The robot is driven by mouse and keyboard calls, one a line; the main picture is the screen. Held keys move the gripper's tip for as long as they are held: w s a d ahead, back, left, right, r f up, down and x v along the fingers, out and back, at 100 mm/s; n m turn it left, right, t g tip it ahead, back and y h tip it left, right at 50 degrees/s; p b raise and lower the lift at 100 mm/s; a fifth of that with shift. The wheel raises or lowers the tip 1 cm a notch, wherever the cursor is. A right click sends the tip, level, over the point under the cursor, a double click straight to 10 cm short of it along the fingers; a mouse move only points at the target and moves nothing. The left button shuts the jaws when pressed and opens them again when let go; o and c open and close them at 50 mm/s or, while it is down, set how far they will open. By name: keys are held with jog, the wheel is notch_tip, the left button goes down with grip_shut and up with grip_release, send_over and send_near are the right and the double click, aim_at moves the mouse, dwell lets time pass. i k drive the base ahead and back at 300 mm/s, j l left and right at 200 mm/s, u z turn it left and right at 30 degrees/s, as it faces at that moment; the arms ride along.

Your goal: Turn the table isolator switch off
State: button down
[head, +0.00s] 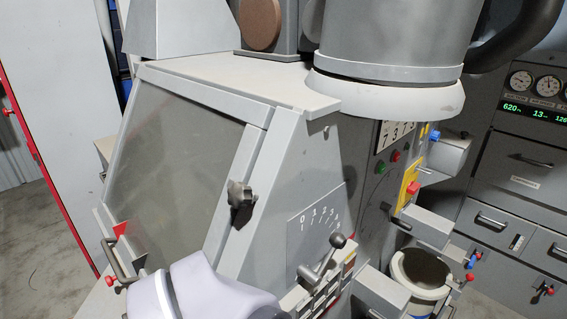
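I cannot tell for certain which control is the table isolator switch. A red knob on a yellow plate (410,187) is on the machine's right side, and its position is too small to read. A lever with a grey ball end (337,241) stands in front of a numbered scale plate (312,222) on the hooded cabinet's side. A pale rounded part at the bottom centre looks like my own arm. My gripper is not in view.
A hooded cabinet with a sloping window (175,150) fills the centre, with a dark star knob (240,196) on its edge. Green and red buttons (388,162) sit under a number display. A round bucket-like container (420,270) stands lower right. Drawers (525,175) line the right.

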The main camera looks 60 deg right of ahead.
aim_at(412, 188)
jog(key=k+l+z, duration=0.1)
jog(key=z, duration=0.35)
jog(key=k+l+z, duration=0.1)
jog(key=z, duration=0.3)
jog(key=k+l+z, duration=0.1)
jog(key=l+z, duration=0.15)
jog(key=z, duration=0.2)
jog(key=l+z, duration=0.15)
jog(key=z, duration=0.25)
jog(key=l+z, duration=0.2)
jog(key=z, duration=0.25)
jog(key=l+z, duration=0.25)
jog(key=z, duration=0.15)
